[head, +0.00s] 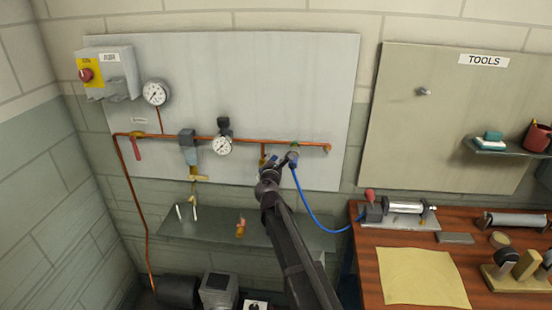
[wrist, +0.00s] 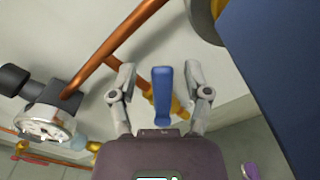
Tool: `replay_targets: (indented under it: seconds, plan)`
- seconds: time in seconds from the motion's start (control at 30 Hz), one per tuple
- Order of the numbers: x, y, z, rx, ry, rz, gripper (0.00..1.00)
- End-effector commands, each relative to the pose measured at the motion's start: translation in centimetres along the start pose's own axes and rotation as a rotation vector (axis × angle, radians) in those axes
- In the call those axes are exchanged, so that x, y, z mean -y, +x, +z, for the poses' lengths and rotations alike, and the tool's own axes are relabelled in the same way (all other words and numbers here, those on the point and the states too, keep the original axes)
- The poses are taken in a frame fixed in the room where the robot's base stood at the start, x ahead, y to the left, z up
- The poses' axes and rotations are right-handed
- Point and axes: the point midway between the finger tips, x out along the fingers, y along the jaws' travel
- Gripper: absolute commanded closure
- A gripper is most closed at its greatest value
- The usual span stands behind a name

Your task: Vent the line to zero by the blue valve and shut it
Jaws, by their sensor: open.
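The blue valve's handle (wrist: 162,96) stands between the two fingers of my gripper (wrist: 160,82) in the wrist view. The fingers are open, with a visible gap on each side of the handle. A brass valve body (wrist: 180,108) shows behind it, below the copper pipe (wrist: 122,46). In the head view my gripper (head: 270,164) is at the lower branch of the pipe (head: 175,136), and it largely hides the blue valve. A round gauge (head: 222,146) sits on the line to the left and also shows in the wrist view (wrist: 46,124). Its reading is too small to tell.
A blue hose (head: 310,212) hangs just right of my gripper and runs to the wooden bench (head: 365,270). A large blue part (wrist: 285,65) fills the wrist view's right side. A red-handled valve (head: 137,150) and a second gauge (head: 155,93) are farther left.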

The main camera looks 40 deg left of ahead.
Motion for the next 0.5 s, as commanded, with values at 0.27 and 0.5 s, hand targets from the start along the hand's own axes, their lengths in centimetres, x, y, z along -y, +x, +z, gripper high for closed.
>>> replay_targets:
  seconds: [0.27, 0.5]
  plan:
    - [0.1, -3.9, 0.1, -0.001, 0.0, 0.0, 0.37]
    - [0.1, -7.8, 0.0, -0.002, 0.0, 0.001, 0.37]
